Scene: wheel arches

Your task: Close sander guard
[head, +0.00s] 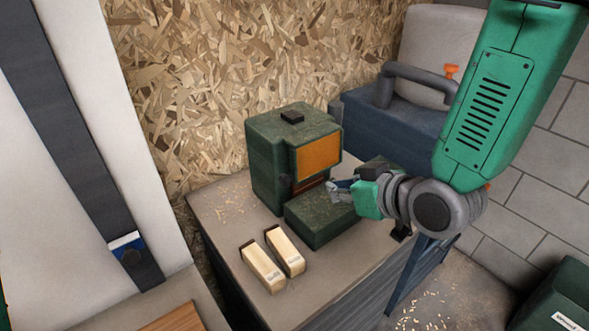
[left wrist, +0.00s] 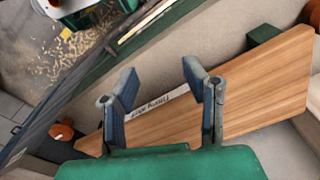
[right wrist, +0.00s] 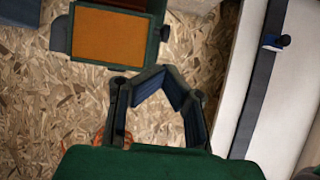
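The sander (head: 272,150) is a dark green machine on the workbench, with an orange panel (head: 318,157) in a dark frame on its front. That framed orange panel looks like the guard; the right wrist view shows it too (right wrist: 112,37). I cannot tell how far it is swung. My right gripper (head: 334,187) is at the sander's front, just below and right of the panel. In the right wrist view its fingertips (right wrist: 165,71) meet with nothing visible between them, near the frame's edge; contact is unclear. My left gripper (left wrist: 160,67) is open and empty above a wooden board.
Two pale wooden blocks (head: 273,258) lie on the workbench (head: 222,215) in front of the sander. A blue machine with a grey handle (head: 418,82) stands behind to the right. A chipboard wall (head: 205,75) is behind. The wooden board (left wrist: 250,100) lies below my left gripper.

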